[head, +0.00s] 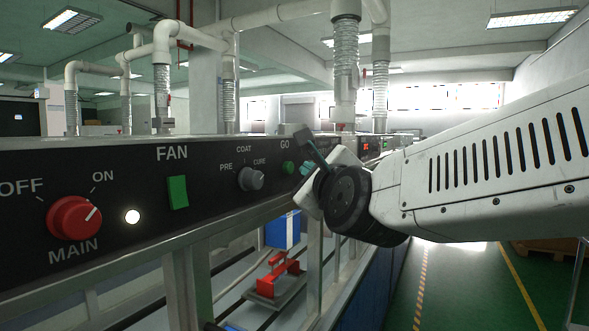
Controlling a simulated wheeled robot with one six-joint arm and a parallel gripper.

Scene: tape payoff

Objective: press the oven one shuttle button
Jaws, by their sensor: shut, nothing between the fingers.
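A long black control panel (120,165) runs from the left edge into the distance. A green round button (288,168) sits under the label GO. No label reading shuttle is legible; the panel just beyond GO is partly covered by my gripper and wrist. My gripper (308,146) is close to the panel, right of the GO button, and shut with nothing held. Its fingertips are small and seen at an angle; I cannot tell whether they touch the panel.
The panel has a red MAIN knob (75,217), a lit white lamp (132,216), a green FAN switch (177,192) and a grey PRE/COAT/CURE knob (250,179). Below are a blue box (283,231) and a red fixture (277,276). Green floor (460,290) is clear at right.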

